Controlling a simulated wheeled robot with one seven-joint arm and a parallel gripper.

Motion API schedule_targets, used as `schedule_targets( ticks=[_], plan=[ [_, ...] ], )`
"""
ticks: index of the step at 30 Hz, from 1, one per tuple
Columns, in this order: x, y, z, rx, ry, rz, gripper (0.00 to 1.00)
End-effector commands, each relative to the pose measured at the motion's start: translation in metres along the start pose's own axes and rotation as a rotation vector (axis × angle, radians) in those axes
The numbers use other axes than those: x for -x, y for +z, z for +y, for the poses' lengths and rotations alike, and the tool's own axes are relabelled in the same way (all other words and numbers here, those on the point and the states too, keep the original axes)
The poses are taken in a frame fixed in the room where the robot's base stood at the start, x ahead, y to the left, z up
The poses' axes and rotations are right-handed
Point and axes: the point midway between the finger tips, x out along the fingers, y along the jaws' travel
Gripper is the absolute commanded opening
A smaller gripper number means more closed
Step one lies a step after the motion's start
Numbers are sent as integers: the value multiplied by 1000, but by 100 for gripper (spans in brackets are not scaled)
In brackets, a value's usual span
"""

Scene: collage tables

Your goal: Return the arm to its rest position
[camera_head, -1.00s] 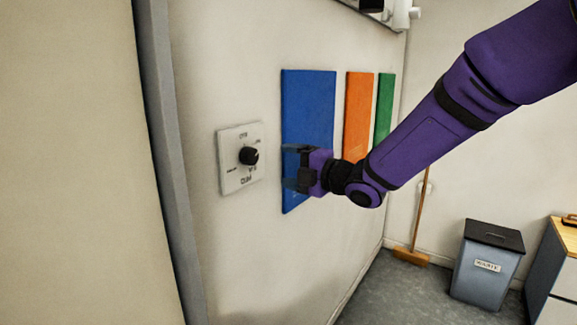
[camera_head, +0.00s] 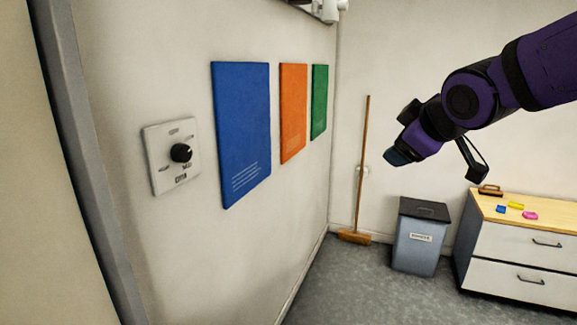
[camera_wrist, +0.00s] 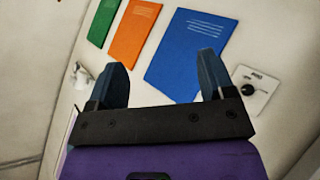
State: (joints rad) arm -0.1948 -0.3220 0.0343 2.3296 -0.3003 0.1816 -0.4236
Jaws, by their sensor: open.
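My purple arm reaches in from the upper right in the head view. My gripper (camera_head: 394,158) hangs in the air to the right of the wall panels, clear of the wall. In the wrist view my gripper (camera_wrist: 162,82) shows two blue-grey fingers spread wide apart with nothing between them. The wall dial (camera_head: 181,153), a black knob on a white plate, is far to the left of my gripper in the head view. The dial also shows at the right of the wrist view (camera_wrist: 248,89).
Blue (camera_head: 241,130), orange (camera_head: 293,110) and green (camera_head: 319,100) panels are on the left wall. A broom (camera_head: 362,170) leans at the corner. A grey waste bin (camera_head: 417,240) and a drawer cabinet (camera_head: 520,240) with small coloured items stand on the floor below my arm.

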Motion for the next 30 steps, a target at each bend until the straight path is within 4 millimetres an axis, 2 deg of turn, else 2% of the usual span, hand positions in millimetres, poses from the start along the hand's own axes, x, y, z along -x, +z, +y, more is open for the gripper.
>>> schedule_targets(
  ticks=[1, 6, 12, 18, 30],
  plan=[
    [18, 19, 1, -80, 2, -51, 76],
    [73, 80, -14, -377, -22, -232, 76],
    [129, 135, -51, -686, -61, -407, 76],
    [157, 159, -78, -849, -91, -500, 76],
    [161, 162, -83, -876, -98, -518, 76]
  ],
)
